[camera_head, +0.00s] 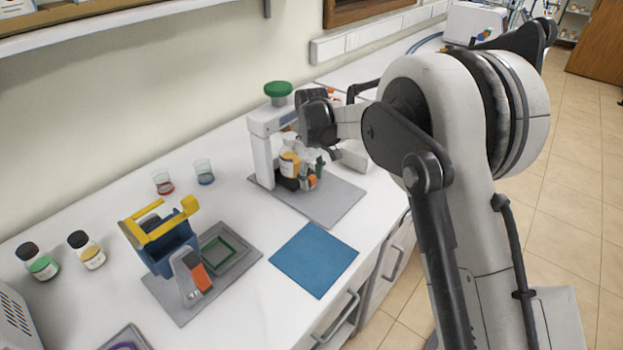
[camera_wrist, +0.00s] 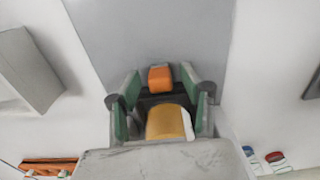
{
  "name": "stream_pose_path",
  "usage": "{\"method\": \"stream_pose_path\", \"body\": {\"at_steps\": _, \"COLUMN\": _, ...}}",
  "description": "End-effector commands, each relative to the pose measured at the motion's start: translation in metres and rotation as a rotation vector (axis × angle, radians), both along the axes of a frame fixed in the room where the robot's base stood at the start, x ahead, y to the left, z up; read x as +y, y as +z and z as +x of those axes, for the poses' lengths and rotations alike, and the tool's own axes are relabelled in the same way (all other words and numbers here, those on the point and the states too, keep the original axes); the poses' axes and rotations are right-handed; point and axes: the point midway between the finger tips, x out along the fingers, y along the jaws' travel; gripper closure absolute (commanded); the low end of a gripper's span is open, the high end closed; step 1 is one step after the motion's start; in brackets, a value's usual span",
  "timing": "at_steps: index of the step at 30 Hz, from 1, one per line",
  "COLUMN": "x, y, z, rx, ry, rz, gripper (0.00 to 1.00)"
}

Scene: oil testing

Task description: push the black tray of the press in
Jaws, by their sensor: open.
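The press has a green knob (camera_head: 278,89) on a pale frame (camera_head: 262,158) and stands on a grey base plate (camera_head: 338,200). A bottle with a yellow label (camera_head: 289,163) stands inside it on the black tray (camera_head: 287,184). An orange block (camera_head: 311,180) is at the tray's front; the wrist view also shows this orange block (camera_wrist: 160,78). My gripper (camera_head: 314,167) is low at the front of the press. In the wrist view its green-padded fingers (camera_wrist: 163,92) are apart, on either side of the tray's front. Contact with the tray cannot be told.
A blue mat (camera_head: 314,260) lies in front of the press. To the left are a blue device with a yellow handle (camera_head: 160,222), two small beakers (camera_head: 204,171) and two bottles (camera_head: 86,250). A grey block stands close by in the wrist view (camera_wrist: 25,70).

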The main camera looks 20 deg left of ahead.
Motion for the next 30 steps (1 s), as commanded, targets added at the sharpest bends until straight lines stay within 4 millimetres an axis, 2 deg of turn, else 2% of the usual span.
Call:
{"method": "stream_pose_path", "body": {"at_steps": 5, "x": 0.000, "y": 0.024, "z": 0.000, "rx": 0.000, "ry": 0.000, "rz": 0.000, "gripper": 0.59}}
{"method": "stream_pose_path", "body": {"at_steps": 12, "x": 0.000, "y": 0.073, "z": 0.000, "rx": 0.000, "ry": 0.000, "rz": 0.000, "gripper": 0.59}}
{"method": "stream_pose_path", "body": {"at_steps": 18, "x": 0.000, "y": 0.103, "z": 0.000, "rx": 0.000, "ry": 0.000, "rz": 0.000, "gripper": 0.59}}
{"method": "stream_pose_path", "body": {"at_steps": 24, "x": 0.000, "y": 0.115, "z": 0.000, "rx": 0.000, "ry": 0.000, "rz": 0.000, "gripper": 0.59}}
{"method": "stream_pose_path", "body": {"at_steps": 30, "x": 0.000, "y": 0.117, "z": 0.000, "rx": 0.000, "ry": 0.000, "rz": 0.000, "gripper": 0.59}}
